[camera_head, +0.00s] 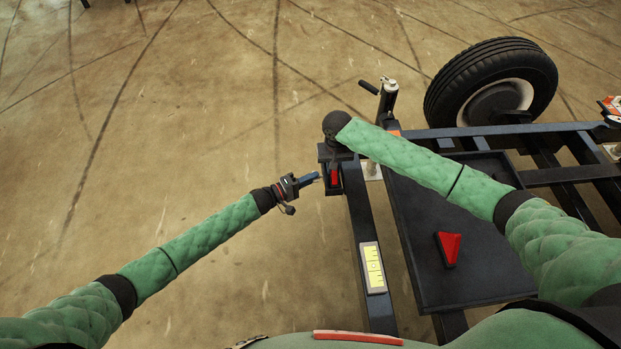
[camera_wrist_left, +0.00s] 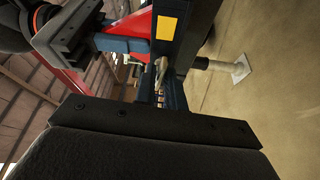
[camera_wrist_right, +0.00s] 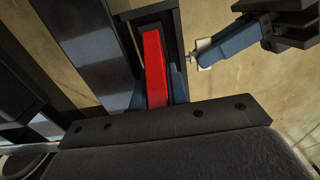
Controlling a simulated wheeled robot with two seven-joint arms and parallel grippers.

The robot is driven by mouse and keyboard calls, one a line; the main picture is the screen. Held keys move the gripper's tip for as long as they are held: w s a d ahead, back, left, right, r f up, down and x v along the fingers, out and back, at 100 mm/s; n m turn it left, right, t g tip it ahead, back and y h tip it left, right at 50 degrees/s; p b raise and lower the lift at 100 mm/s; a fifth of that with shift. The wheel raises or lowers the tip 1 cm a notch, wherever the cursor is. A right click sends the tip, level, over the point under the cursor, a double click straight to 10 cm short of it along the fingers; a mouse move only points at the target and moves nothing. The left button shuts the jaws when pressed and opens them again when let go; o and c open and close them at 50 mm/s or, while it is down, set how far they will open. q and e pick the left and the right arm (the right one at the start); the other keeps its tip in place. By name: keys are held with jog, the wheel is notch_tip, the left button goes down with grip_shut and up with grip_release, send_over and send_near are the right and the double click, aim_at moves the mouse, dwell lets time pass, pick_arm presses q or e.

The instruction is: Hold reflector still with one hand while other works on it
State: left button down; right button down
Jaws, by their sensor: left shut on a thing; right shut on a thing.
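A red reflector (camera_head: 334,176) is at the end of the dark trailer frame; it shows as a red bar in the right wrist view (camera_wrist_right: 155,65) and in the left wrist view (camera_wrist_left: 140,22). My right gripper (camera_wrist_right: 157,85) is shut on it, with blue fingers on both sides; in the head view my right wrist mostly hides this gripper. My left gripper (camera_head: 310,179) is beside the reflector, to its left, shut on a small metal fastener (camera_wrist_right: 193,56). The fastener also shows in the left wrist view (camera_wrist_left: 160,68), close to the frame end. I cannot tell whether it touches.
A red triangular reflector (camera_head: 449,248) lies on the black tray (camera_head: 420,282) of the trailer. A yellow label (camera_head: 373,267) is on the near beam. A wheel (camera_head: 490,82) stands at the back right, and a jack handle (camera_head: 388,97) rises behind. Floor at left is clear.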

pick_arm(q)
jog(key=n+g+y, duration=0.1)
jog(key=n+g, duration=0.2)
jog(key=n, duration=0.2)
jog(key=n+g+y, duration=0.1)
jog(key=n+g, duration=0.2)
jog(key=n, duration=0.3)
jog(key=n+g+y, duration=0.1)
jog(key=n+g, duration=0.1)
jog(key=n, duration=0.4)
jog(key=shift+w+a+r+g, duration=0.15)
jog(key=shift+w+a+g, duration=0.05)
jog(key=shift+w+g, duration=0.2)
dwell(2.6)
jog(key=shift+y, duration=0.3)
dwell(0.9)
dwell(1.5)
